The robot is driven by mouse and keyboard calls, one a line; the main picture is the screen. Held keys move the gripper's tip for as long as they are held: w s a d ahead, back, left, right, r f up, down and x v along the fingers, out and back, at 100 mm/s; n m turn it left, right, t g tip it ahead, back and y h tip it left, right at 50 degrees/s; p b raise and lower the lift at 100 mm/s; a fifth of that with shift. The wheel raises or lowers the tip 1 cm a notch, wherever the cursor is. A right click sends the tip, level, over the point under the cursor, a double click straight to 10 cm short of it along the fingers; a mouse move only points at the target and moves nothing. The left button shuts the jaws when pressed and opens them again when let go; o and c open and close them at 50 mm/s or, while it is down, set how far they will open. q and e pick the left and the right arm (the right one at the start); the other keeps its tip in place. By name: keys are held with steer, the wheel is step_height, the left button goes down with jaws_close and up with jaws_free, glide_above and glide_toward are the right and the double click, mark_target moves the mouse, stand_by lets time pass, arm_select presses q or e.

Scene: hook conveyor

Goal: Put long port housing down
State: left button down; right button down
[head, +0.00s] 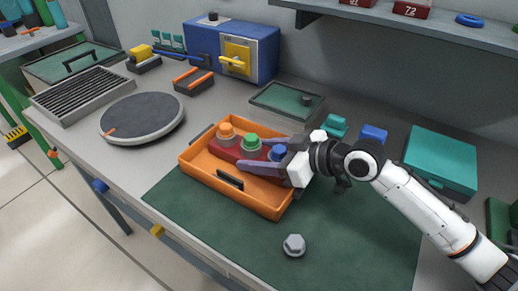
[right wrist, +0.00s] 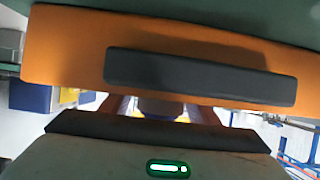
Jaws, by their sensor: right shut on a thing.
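The long port housing (head: 227,154) is a red block with an orange, a green and a blue round port on top. It is inside the orange tray (head: 262,205), lengthwise from its upper left part to the right. I cannot tell whether its underside touches the tray floor. My right gripper (head: 254,153) reaches in from the right, its purple fingers shut on the housing near the blue port and hiding that end. The right wrist view shows mostly the tray's orange wall with its dark handle (right wrist: 200,78). My left gripper is not in view.
The tray stands on a dark green mat (head: 350,245). A grey hex bolt (head: 294,245) lies in front of it. A round grey turntable (head: 142,117) is to the left, a blue box (head: 232,48) behind, and a teal case (head: 440,158) to the right.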

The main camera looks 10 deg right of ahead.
steer(key=shift+w+r, duration=0.1)
steer(key=shift+r, duration=0.3)
steer(key=c, duration=1)
jaws_free()
steer(key=shift+f, duration=0.55)
steer(key=o, duration=0.3)
steer(key=shift+r, duration=0.1)
steer(key=shift+r, duration=0.1)
steer(key=v, duration=0.5)
steer(key=b+v, duration=0.1)
steer(key=v, duration=0.5)
steer(key=shift+s, duration=0.2)
steer(key=shift+s+d+r, duration=0.2)
steer(key=shift+s+d, duration=0.05)
steer(key=shift+s, duration=0.05)
steer(key=shift+f, duration=0.1)
